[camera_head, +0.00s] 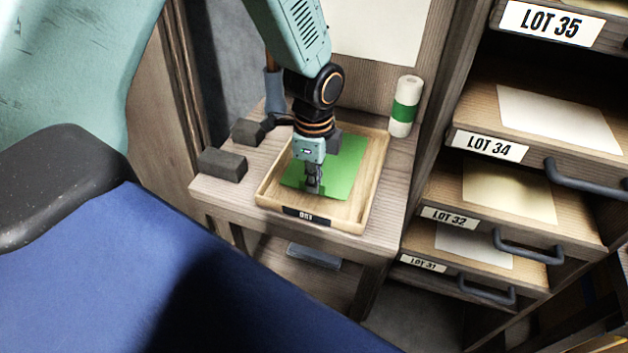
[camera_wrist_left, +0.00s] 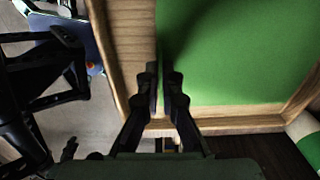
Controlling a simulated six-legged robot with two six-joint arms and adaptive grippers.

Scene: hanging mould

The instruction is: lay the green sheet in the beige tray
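The green sheet (camera_head: 345,165) lies in the beige tray (camera_head: 375,190), turned slightly against the tray's sides. It looks flat, with bare wood showing around it. My left gripper (camera_head: 313,188) points down at the sheet's front part. In the left wrist view its two fingers (camera_wrist_left: 161,90) stand close together at the sheet's edge, one over bare wood and one over the green sheet (camera_wrist_left: 235,50). A narrow gap shows between them; whether they pinch the sheet is unclear. The tray's rim (camera_wrist_left: 230,122) shows there too.
The tray stands on a small wooden table. Dark grey blocks (camera_head: 223,164) sit left of it. A white roll with a green band (camera_head: 404,106) stands at the back right. Open shelf trays labelled LOT (camera_head: 490,146), with dark handles, rise close on the right.

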